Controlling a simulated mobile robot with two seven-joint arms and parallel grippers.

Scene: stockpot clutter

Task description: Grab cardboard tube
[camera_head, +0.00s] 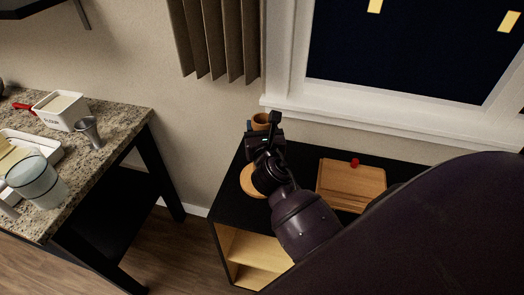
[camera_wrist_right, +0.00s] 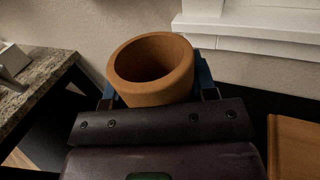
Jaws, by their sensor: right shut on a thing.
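The cardboard tube (camera_wrist_right: 160,92) is a brown open-ended cylinder, seen from above at its rim in the right wrist view. It also shows as a small brown ring behind my gripper in the head view (camera_head: 261,121). My right gripper (camera_head: 262,127) is shut on the tube, with one blue finger on each side of it in the right wrist view (camera_wrist_right: 155,90). The gripper is over the black-topped cabinet (camera_head: 300,160). The tube's lower part is hidden by the gripper body, so I cannot tell whether it touches the cabinet top. My left gripper is not in view.
A round wooden piece (camera_head: 248,182) lies under my right wrist. A wooden board (camera_head: 350,185) with a small red thing (camera_head: 355,162) is to the right.

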